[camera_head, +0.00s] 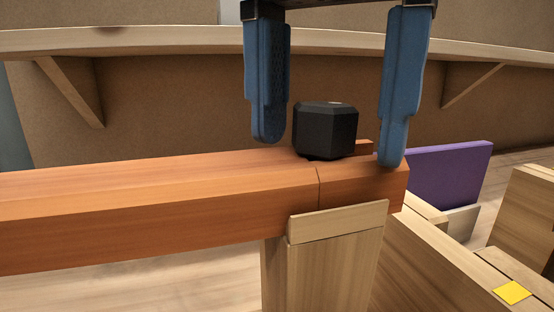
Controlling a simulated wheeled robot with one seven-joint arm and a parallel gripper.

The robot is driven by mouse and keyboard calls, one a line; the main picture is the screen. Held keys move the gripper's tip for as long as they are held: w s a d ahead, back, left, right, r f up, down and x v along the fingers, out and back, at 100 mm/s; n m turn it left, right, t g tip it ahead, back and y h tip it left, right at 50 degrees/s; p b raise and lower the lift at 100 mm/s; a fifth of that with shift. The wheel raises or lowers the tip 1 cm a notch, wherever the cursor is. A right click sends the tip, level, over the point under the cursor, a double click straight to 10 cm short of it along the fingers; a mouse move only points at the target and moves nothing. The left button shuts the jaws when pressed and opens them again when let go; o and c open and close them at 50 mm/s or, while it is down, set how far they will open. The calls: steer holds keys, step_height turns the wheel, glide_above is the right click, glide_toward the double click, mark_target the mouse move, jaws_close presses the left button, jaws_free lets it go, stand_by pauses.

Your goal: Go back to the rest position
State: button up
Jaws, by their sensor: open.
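My gripper (330,150) hangs from the top of the view with its two blue fingers spread apart. It is open. A small black faceted block (325,130) sits on the orange-brown wooden beam (150,197), between the two fingers in the picture. Gaps show between the block and each finger, so neither appears to grip it. The left fingertip is just above or behind the beam's top edge; the right fingertip overlaps the beam's right end. I cannot tell whether it touches.
A pale wooden post (335,265) with a small lip holds up the beam. A purple panel (450,172) stands behind right. Wooden blocks, one with a yellow square (512,292), are at lower right. A curved wooden shelf (150,40) with triangular brackets runs along the back wall.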

steer(key=m, duration=0.5)
steer(key=shift+s+d+r+b, duration=0.15)
steer(key=shift+b, duration=0.15)
steer(key=n, duration=0.2)
steer(key=shift+r+n+p, duration=0.15)
steer(key=shift+n+p, duration=0.2)
steer(key=shift+n, duration=0.45)
